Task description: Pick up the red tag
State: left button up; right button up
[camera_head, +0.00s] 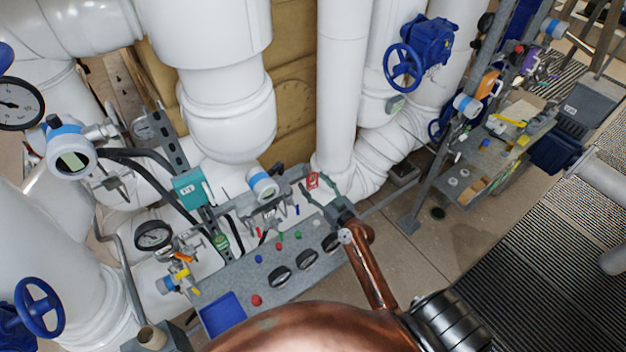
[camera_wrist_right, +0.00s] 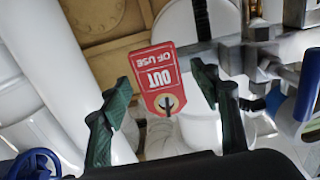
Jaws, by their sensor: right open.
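The red tag (camera_head: 312,180) is small in the head view, near the back edge of the grey panel. In the right wrist view the red tag (camera_wrist_right: 154,66) is large and reads "OUT OF USE" upside down. A dark peg or hook shows at its pale ringed hole. My right gripper (camera_head: 330,196) is close to the tag. In the wrist view its two green fingers (camera_wrist_right: 165,92) are spread, with the tag's hole end showing between them. They appear not to touch it. My left gripper is not in view.
The grey panel (camera_head: 240,270) carries several knobs, gauges and a blue tray (camera_head: 222,312). A white pipe (camera_head: 343,90) stands close behind the tag. Metal fittings (camera_wrist_right: 255,60) lie right of it in the wrist view. A cluttered shelf (camera_head: 490,150) is at right.

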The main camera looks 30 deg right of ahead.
jog(key=shift+w+f, duration=0.15)
jog(key=shift+w, duration=0.4)
jog(key=shift+s, duration=0.1)
jog(key=c, duration=0.9)
jog(key=shift+r, duration=0.3)
jog(key=s+d+b, duration=0.1)
jog(key=s+b, duration=0.4)
jog(key=s, duration=1.3)
jog(key=shift+d, duration=0.15)
